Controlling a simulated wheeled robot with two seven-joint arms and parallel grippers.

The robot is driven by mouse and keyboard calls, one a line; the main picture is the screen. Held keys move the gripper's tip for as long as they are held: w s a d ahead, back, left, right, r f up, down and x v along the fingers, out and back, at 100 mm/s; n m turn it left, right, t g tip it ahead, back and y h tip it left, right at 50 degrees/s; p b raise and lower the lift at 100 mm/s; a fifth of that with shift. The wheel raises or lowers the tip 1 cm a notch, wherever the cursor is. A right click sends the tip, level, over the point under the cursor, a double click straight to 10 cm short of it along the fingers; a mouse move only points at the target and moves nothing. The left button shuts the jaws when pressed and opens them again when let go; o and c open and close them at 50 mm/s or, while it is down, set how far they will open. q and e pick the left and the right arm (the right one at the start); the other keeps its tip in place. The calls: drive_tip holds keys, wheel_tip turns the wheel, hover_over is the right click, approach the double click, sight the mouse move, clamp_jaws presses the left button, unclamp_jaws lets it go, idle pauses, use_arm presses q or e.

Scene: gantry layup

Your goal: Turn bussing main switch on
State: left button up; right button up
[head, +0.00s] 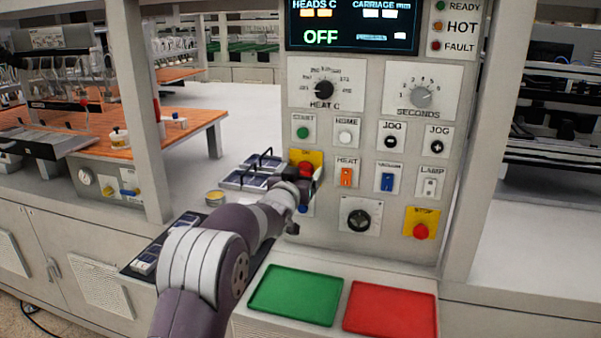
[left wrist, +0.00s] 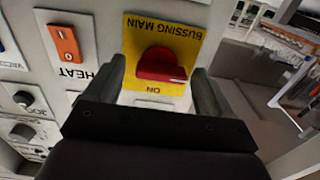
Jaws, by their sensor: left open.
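The bussing main switch is a red rotary knob (head: 305,167) on a yellow plate (head: 316,155) on the panel's left side. The left wrist view shows the red knob (left wrist: 160,65) on its yellow plate (left wrist: 187,30), lettered BUSSING MAIN and ON and appearing upside down. A white mark on the knob points right in that view, not toward the word ON. My left gripper (head: 304,187) is at the switch, partly hiding it in the head view. Its open fingers (left wrist: 160,72) stand on either side of the knob; I cannot tell whether they touch it. My right gripper is not in view.
An orange HEAT rocker (head: 346,177) and a blue rocker (head: 387,182) sit close by the switch. A black knob (head: 358,219) and a red stop button (head: 421,231) are lower. The display (head: 352,24) reads OFF. Green (head: 296,294) and red (head: 391,308) trays lie in front.

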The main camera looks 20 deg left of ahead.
use_arm(q)
drive_tip(key=shift+s+a, duration=0.1)
drive_tip(key=c, duration=1.1)
drive_tip(key=shift+o, duration=0.2)
drive_tip(key=m+b, duration=0.3)
drive_tip(key=m, duration=0.1)
drive_tip(key=m+b, duration=0.4)
drive_tip(key=m, duration=0.1)
drive_tip(key=m+b, duration=0.3)
drive_tip(key=m, duration=0.1)
drive_tip(key=shift+d+f+b, duration=0.1)
drive_tip(key=shift+d+b, duration=0.2)
drive_tip(key=shift+m+b, duration=0.65)
drive_tip(key=shift+m, duration=1.75)
drive_tip(key=o, duration=1.1)
drive_tip(key=shift+c, duration=0.2)
